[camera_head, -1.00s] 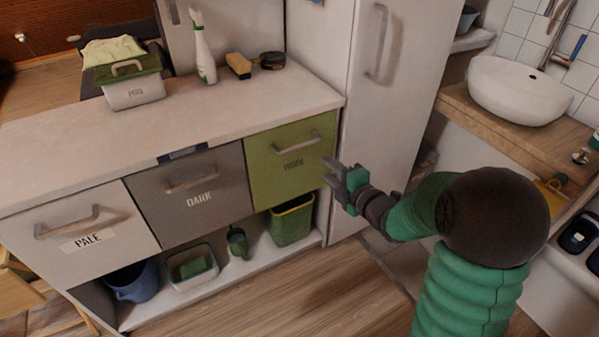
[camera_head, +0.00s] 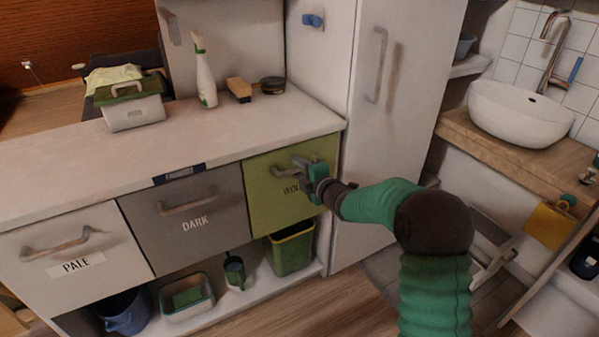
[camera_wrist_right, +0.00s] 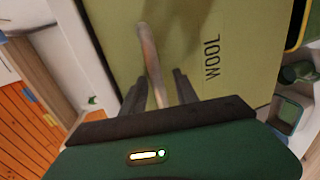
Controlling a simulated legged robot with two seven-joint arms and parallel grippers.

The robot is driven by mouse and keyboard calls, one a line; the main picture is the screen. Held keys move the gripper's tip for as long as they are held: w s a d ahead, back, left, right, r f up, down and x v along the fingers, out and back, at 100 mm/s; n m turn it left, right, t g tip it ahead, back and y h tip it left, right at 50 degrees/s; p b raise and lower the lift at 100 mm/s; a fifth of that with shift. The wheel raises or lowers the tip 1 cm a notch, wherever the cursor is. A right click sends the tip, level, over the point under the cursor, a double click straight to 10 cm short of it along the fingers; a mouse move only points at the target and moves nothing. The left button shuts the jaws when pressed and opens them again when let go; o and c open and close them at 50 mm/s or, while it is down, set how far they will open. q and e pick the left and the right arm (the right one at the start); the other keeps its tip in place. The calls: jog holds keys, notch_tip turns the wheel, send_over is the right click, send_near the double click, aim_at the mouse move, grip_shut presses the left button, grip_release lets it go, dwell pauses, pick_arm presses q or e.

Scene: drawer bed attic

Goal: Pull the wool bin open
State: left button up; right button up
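The wool bin is the green front (camera_head: 262,200) at the right end of the counter in the head view, flush with its neighbours. It also fills much of the right wrist view (camera_wrist_right: 195,60), where its WOOL label reads sideways. Its grey bar handle (camera_head: 284,169) is partly hidden by my right gripper (camera_head: 303,170). In the wrist view the handle (camera_wrist_right: 150,60) runs between the two dark fingers of my right gripper (camera_wrist_right: 158,92), with gaps showing on both sides. The fingers are open around the handle. My left gripper is not in view.
The DARK bin (camera_head: 188,218) and PALE bin (camera_head: 75,262) stand to the left, both closed. A tall white cabinet (camera_head: 375,130) rises just right of the wool bin. A green tub (camera_head: 290,250) sits on the shelf below. Floor in front is clear.

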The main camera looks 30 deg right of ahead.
grip_shut()
jog(key=shift+s+f, duration=0.1)
jog(key=shift+f, duration=0.05)
dwell(1.3)
